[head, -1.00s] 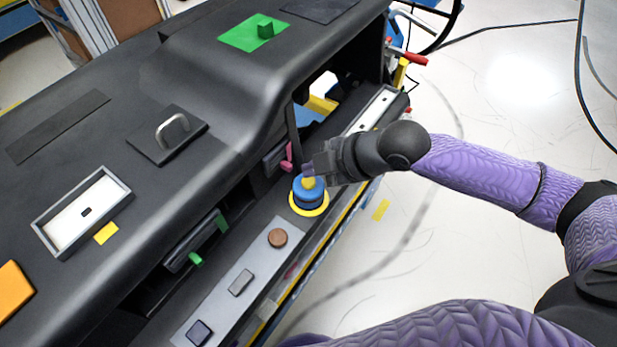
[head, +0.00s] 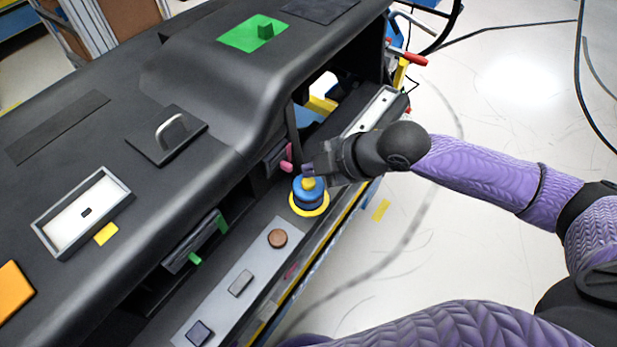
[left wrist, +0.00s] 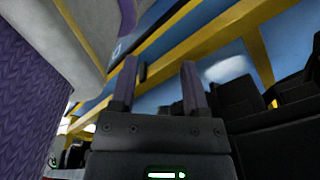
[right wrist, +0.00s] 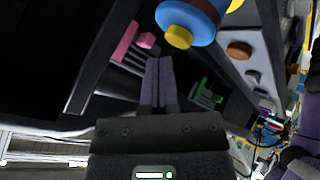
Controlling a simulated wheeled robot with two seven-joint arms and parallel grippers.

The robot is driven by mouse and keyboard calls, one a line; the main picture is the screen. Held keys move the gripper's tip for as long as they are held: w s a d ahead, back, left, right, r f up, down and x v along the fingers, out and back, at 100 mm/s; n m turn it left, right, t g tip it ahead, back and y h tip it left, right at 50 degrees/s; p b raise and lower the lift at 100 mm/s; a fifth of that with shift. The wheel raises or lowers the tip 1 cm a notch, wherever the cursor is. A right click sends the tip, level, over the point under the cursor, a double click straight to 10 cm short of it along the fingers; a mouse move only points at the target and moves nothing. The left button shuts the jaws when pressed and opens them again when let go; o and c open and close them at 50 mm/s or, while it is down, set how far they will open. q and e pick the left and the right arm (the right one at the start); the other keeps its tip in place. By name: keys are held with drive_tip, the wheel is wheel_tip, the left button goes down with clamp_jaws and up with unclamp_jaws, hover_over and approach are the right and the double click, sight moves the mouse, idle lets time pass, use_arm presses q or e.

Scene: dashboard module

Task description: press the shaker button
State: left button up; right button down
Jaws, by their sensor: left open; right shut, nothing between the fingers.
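A blue round shaker (head: 309,197) with a small yellow button (head: 309,184) on top stands on a yellow ring on the dashboard's lower ledge. My right gripper (head: 308,171) is shut and empty, its fingertips beside and just behind the yellow button in the head view. In the right wrist view, the yellow button (right wrist: 179,37) and blue body (right wrist: 188,17) lie above and slightly right of the closed fingertips (right wrist: 159,62). A gap shows there; I cannot tell its depth. My left gripper (left wrist: 160,75) is open and empty in the left wrist view, outside the head view.
A grey strip with a brown round button (head: 278,238) and two rectangular ones (head: 240,283) runs along the ledge nearer the bottom. A pink lever (head: 287,159) and a green lever (head: 196,259) stick out of the dashboard's front. Open floor lies to the right.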

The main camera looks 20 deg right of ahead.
use_arm(q)
drive_tip(key=shift+d, duration=0.3)
use_arm(e)
drive_tip(key=shift+f, duration=0.35)
use_arm(q)
drive_tip(key=shift+d+f, duration=0.1)
drive_tip(key=shift+d, duration=0.05)
use_arm(e)
drive_tip(key=shift+f, duration=0.15)
use_arm(q)
drive_tip(key=shift+a+f, duration=0.1)
drive_tip(key=shift+a, duration=0.35)
use_arm(e)
drive_tip(key=shift+f, duration=0.1)
